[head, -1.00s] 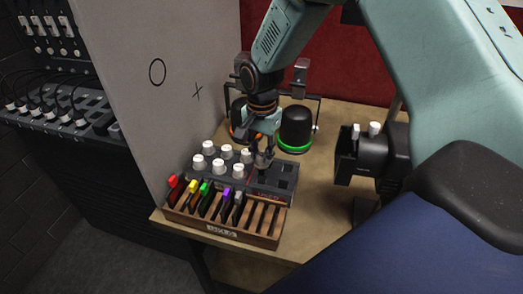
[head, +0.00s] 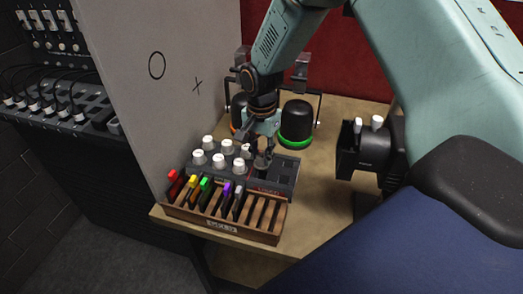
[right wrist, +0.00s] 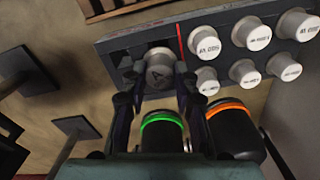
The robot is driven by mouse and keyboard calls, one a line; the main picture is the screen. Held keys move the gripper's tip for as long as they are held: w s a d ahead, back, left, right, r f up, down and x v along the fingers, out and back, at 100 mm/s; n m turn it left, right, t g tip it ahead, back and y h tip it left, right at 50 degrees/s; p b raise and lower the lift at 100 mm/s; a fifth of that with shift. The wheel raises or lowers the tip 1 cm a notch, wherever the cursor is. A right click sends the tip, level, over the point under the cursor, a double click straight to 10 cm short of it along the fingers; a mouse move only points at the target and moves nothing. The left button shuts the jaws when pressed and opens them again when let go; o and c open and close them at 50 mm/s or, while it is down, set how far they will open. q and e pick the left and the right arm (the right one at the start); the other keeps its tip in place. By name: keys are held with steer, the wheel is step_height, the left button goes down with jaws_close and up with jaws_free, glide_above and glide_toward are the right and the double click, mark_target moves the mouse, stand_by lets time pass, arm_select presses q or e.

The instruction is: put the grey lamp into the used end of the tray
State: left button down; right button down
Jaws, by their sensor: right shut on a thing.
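The grey lamp (head: 262,161) is between the fingers of my right gripper (head: 262,153), which is shut on it. In the right wrist view the grey lamp (right wrist: 161,72) shows a dark letter on its round top, with a finger of my right gripper (right wrist: 160,82) on either side. The dark tray (head: 285,170) holds several white lamps (head: 218,160) at its left part. A red line (right wrist: 181,45) divides them from the used end, where the grey lamp is held; I cannot tell if it touches the floor there. My left gripper is not in view.
A wooden rack (head: 222,225) with coloured-handled pieces stands in front of the tray. Behind are black stage lights, one with a green ring (head: 296,122) and one with an orange ring (right wrist: 231,125). A black device (head: 362,152) stands right; a grey panel (head: 165,120) rises left.

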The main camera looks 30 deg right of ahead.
mark_target(262, 164)
steer(key=shift+f+b, duration=0.85)
steer(key=shift+f, duration=1.3)
steer(key=c, duration=1)
jaws_free()
steer(key=shift+o, duration=0.2)
step_height(262, 164, up, 12)
steer(key=shift+s+f, duration=0.1)
